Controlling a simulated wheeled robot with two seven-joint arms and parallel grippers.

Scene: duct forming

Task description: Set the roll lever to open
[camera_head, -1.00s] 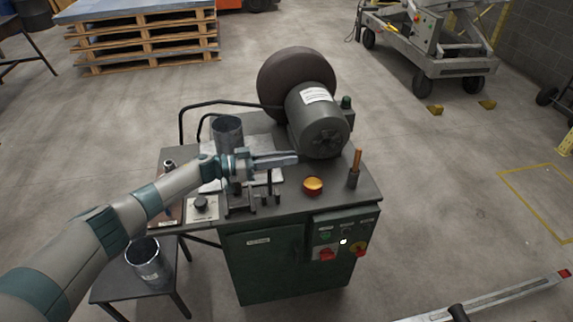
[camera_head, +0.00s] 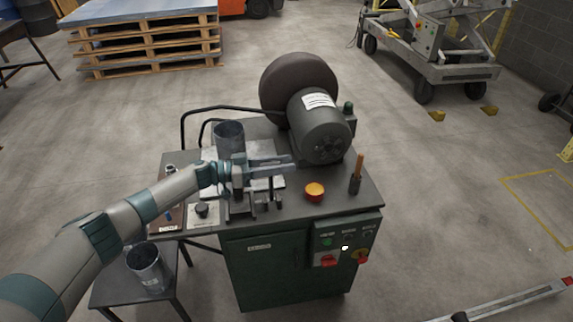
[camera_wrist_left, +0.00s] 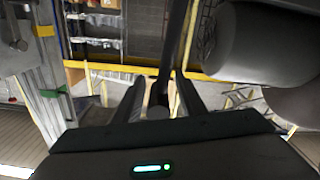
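My left gripper (camera_head: 270,163) reaches in from the left over the top of the green machine (camera_head: 258,262), its fingers pointing right toward the grey motor housing (camera_head: 322,130). Its two fingers show apart. In the left wrist view, the left gripper (camera_wrist_left: 158,98) has a dark rod with a rounded end (camera_wrist_left: 168,65) between its fingers, with slim gaps beside it; I cannot tell whether it touches them, or whether this is the roll lever. An upright lever with an orange-brown grip (camera_head: 359,165) stands right of the motor. My right gripper is not in view.
A metal cylinder (camera_head: 229,139) stands on the machine top behind my left wrist. An orange button (camera_head: 314,191) sits near the front edge. Another cylinder (camera_head: 148,267) stands on a low side table (camera_head: 118,287). The floor right of the machine is largely clear.

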